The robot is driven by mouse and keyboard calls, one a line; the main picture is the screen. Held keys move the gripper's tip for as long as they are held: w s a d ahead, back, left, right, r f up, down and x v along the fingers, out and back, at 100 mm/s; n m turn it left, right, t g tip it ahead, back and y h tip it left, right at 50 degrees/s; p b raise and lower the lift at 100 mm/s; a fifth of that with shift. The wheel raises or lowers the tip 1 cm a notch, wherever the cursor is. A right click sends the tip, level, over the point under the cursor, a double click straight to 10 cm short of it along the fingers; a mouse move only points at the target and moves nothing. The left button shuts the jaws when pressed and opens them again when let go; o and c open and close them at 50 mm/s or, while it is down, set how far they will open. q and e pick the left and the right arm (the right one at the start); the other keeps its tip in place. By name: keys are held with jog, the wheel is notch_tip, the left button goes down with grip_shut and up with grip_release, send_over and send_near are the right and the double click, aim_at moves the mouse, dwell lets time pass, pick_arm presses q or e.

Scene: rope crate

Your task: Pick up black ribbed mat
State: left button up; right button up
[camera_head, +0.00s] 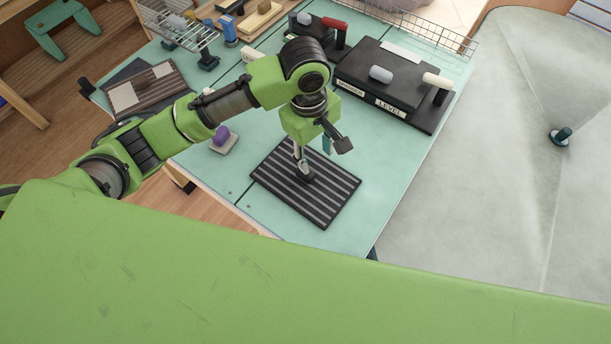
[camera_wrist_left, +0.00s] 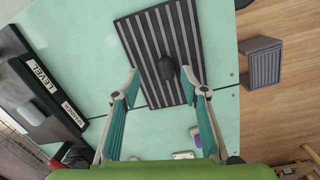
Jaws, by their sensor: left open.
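The black ribbed mat (camera_head: 328,203) lies flat on the teal table, with grey stripes along it. It also shows in the left wrist view (camera_wrist_left: 183,35), with a dark knob (camera_wrist_left: 165,68) standing up near its middle. My left gripper (camera_head: 313,157) is above the mat in the head view and partly hides its far edge. In the left wrist view the left gripper (camera_wrist_left: 160,77) is open and empty, its two fingers apart on either side of the knob. I cannot tell its exact height above the mat. My right gripper is not in view.
A black box labelled LEVEL (camera_head: 383,76) stands behind the mat. A purple item (camera_head: 221,135) sits on a small pale block to the left. A wire basket (camera_head: 180,25) is at the far left. The table around the mat is mostly clear.

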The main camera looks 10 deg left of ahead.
pick_arm(q)
jog(key=a+f, duration=0.1)
jog(key=f, duration=0.1)
jog(key=w+f+n, duration=0.1)
jog(key=f, duration=0.1)
jog(key=w+a+f+n+y+p, duration=0.1)
jog(key=f, duration=0.1)
jog(key=shift+a+f, duration=0.25)
jog(key=shift+a, duration=0.1)
jog(key=f, duration=0.1)
jog(key=f+p, duration=0.1)
jog(key=f, duration=0.2)
jog(key=shift+s+f+p, duration=0.25)
jog(key=shift+f+p, duration=0.05)
jog(key=shift+f, duration=0.45)
grip_shut()
